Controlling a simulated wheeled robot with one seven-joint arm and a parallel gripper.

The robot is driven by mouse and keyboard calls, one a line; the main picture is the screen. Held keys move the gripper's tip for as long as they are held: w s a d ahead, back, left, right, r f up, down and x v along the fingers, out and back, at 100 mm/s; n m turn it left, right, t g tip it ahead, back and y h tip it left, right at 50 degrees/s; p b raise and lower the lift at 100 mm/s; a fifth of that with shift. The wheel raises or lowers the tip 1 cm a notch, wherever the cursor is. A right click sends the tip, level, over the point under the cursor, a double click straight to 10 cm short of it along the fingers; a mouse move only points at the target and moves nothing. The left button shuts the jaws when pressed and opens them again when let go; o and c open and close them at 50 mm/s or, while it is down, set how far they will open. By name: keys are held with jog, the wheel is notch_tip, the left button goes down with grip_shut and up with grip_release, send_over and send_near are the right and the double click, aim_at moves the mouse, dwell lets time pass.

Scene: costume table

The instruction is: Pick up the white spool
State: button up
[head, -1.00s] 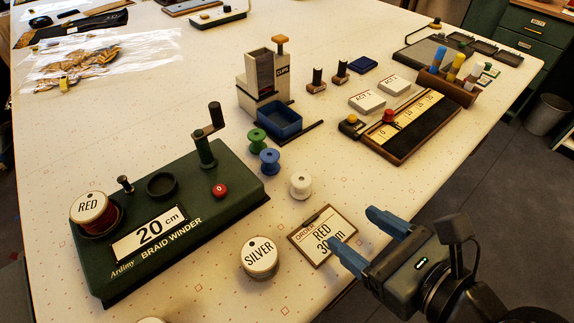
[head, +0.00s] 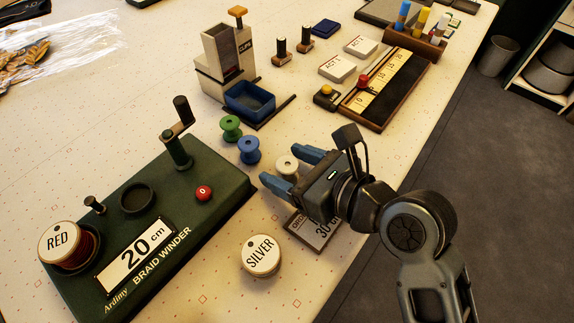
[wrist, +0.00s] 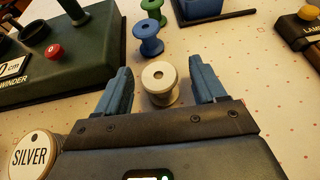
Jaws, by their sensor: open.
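In the wrist view the white spool (wrist: 159,83) sits between the open fingers (wrist: 160,88), with a gap on both sides. The gripper does not hold it. The lower part of the spool is partly hidden by the gripper in the head view.
A green spool (head: 231,127) stands behind the blue one. The dark green braid winder (head: 215,178) is at left, the silver-labelled spool (head: 260,256) in front. An order card (head: 314,232) lies partly under my gripper. A blue tray (head: 250,101) stands behind.

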jog(key=shift+w+a+f, duration=0.2)
jog(key=shift+w+a, duration=0.05)
jog(key=shift+a, duration=0.05)
jog(key=c, duration=1)
